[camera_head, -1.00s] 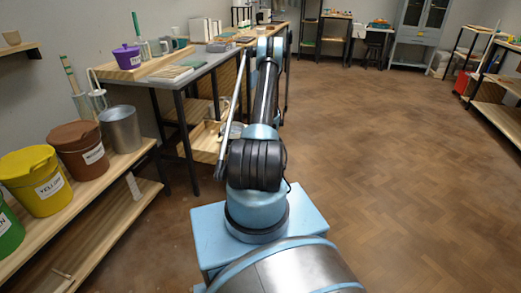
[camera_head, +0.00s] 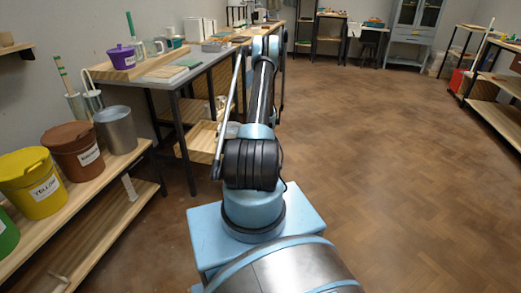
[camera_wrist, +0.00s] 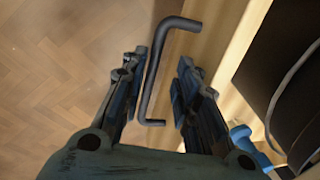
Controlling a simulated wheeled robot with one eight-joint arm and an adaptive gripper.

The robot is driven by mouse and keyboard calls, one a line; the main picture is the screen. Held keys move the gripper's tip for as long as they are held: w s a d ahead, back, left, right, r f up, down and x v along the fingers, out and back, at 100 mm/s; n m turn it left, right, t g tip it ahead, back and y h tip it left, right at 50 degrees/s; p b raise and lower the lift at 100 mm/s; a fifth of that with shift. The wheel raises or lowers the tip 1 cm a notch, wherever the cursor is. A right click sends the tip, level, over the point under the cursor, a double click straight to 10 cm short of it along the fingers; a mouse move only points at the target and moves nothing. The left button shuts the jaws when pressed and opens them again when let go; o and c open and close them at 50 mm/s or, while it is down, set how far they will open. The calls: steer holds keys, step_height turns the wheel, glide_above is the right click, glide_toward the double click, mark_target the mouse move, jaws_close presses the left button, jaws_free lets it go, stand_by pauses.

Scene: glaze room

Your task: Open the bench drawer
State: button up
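In the wrist view, a dark bent bar handle (camera_wrist: 155,75) stands out from a pale wooden front (camera_wrist: 215,50). I take this to be the drawer's front and handle. My gripper (camera_wrist: 163,85) is open, with one finger on each side of the handle's long bar. The bar lies between the fingers, with a gap visible on both sides, nearer the left finger. In the head view, the bench (camera_head: 190,72) stands left of my arm. My arm hides the gripper, the handle and part of the bench there.
A shelf (camera_head: 110,172) with yellow (camera_head: 35,188), brown (camera_head: 75,150) and metal (camera_head: 117,132) buckets stands at the left, near my base. A purple pot (camera_head: 121,57) and other items stand on the bench. The wooden floor (camera_head: 390,170) at the right is clear.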

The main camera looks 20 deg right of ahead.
step_height(320, 180, up, 11)
steer(key=s+d, duration=0.1)
steer(key=shift+s+d+r, duration=0.15)
steer(key=shift+d+r, duration=0.05)
steer(key=shift+d, duration=0.2)
stand_by(0.4)
